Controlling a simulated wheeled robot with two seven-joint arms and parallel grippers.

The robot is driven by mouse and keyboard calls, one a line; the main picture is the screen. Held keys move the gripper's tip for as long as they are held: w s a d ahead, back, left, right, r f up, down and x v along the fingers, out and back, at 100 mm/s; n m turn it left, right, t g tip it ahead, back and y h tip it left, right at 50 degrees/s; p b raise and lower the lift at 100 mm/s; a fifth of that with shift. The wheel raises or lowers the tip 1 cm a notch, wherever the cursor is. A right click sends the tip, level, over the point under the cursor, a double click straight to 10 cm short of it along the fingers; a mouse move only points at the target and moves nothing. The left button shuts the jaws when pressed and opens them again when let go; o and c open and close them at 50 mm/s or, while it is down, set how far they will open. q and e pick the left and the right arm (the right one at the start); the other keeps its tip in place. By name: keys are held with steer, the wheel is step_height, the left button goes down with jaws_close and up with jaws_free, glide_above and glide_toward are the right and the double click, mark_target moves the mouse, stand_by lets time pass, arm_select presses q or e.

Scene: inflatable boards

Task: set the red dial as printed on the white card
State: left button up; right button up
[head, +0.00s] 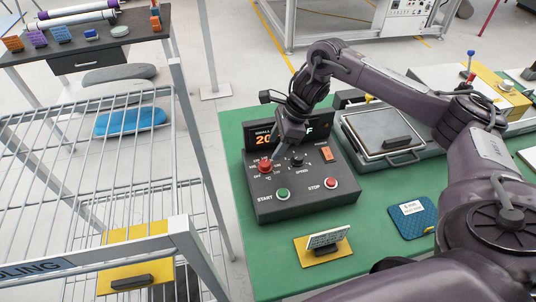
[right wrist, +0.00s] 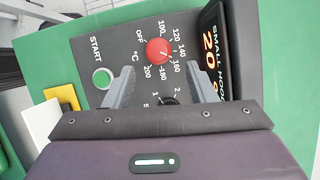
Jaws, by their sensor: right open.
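The red dial (head: 265,167) is on the top of a dark control box (head: 305,200), at its left side. In the right wrist view the red dial (right wrist: 159,52) is ringed by numbers from 100 to 200, OFF and °C. My right gripper (head: 273,158) points down over the dial. In the right wrist view its open fingers (right wrist: 161,69) stand on either side, just short of the dial, with nothing between them. I cannot read the dial's setting surely. The white card (head: 328,237) stands tilted on a yellow base in front of the box; its print is too small to read. My left gripper is out of view.
The box has a green START button (head: 282,194), a red STOP button (head: 330,183), a black SPEED knob (head: 297,161) and an orange switch (head: 326,153). Its lit display (head: 264,139) is partly hidden by my arm. A flat press (head: 380,130) stands to the right.

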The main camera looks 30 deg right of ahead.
mark_target(266, 162)
steer(key=x, duration=0.1)
steer(key=p+x, duration=0.1)
steer(key=x, duration=0.1)
steer(key=shift+s+a+f, duration=0.3)
steer(key=shift+a+f, duration=0.05)
steer(key=shift+w+a+f+p, duration=0.1)
steer(key=shift+w+f+p, duration=0.1)
steer(key=shift+f, duration=0.3)
steer(key=shift+w+a+f+p, duration=0.1)
steer(key=shift+w+f+p, duration=0.1)
steer(key=shift+f, duration=0.25)
steer(key=shift+a+f, duration=0.1)
steer(key=shift+f, duration=0.2)
steer(key=shift+s, duration=0.1)
steer(key=c, duration=0.7)
steer(key=shift+c, duration=1.3)
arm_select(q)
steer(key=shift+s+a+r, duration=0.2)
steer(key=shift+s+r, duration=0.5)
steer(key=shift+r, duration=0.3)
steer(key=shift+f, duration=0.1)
arm_select(e)
steer(key=shift+m, duration=0.3)
